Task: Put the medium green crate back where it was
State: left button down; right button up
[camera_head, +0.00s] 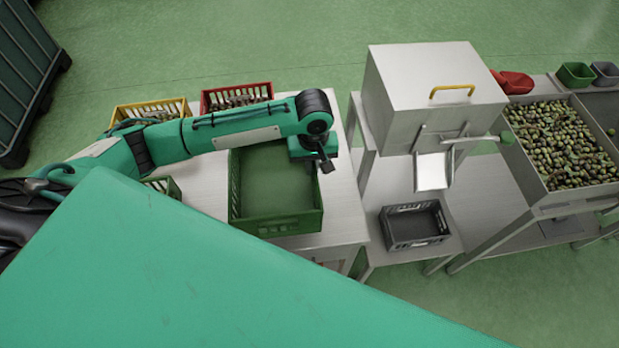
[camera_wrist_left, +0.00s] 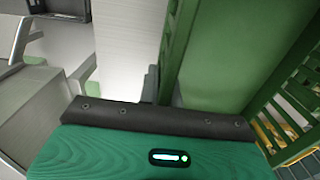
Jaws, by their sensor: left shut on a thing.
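The green crate (camera_head: 277,225) is empty and upright at the right part of the left steel table. I cannot tell whether it rests on the tabletop or is held just above it. My left gripper (camera_head: 324,164) is shut on the crate's right wall, near the back right corner. In the left wrist view the crate's slatted wall (camera_wrist_left: 181,45) runs up from the gripper (camera_wrist_left: 152,84), with its green floor to the right. A second green crate (camera_head: 165,186) is partly hidden behind my left arm. My right gripper is not in view.
A yellow crate (camera_head: 118,114) and a red crate (camera_head: 262,91) with olives stand behind my arm. To the right are a steel machine (camera_head: 425,75) with a chute, a grey crate (camera_head: 415,244) below it and an olive bin (camera_head: 565,145). Bare tabletop (camera_head: 205,190) shows left of the green crate.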

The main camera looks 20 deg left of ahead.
aim_at(312, 186)
pick_arm(q)
notch_tip(312, 186, down, 5)
jog(key=shift+r+p, duration=0.1)
jog(key=shift+p, duration=0.25)
jog(key=shift+f, duration=0.65)
notch_tip(312, 186, down, 4)
jog(key=shift+r+p, duration=0.2)
jog(key=shift+p, duration=0.2)
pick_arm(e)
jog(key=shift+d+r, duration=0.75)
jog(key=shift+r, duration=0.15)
pick_arm(q)
jog(key=c, duration=2)
grip_release()
jog(key=shift+f, duration=0.15)
jog(key=o, duration=0.4)
jog(key=shift+c, duration=0.2)
jog(key=shift+o, duration=0.2)
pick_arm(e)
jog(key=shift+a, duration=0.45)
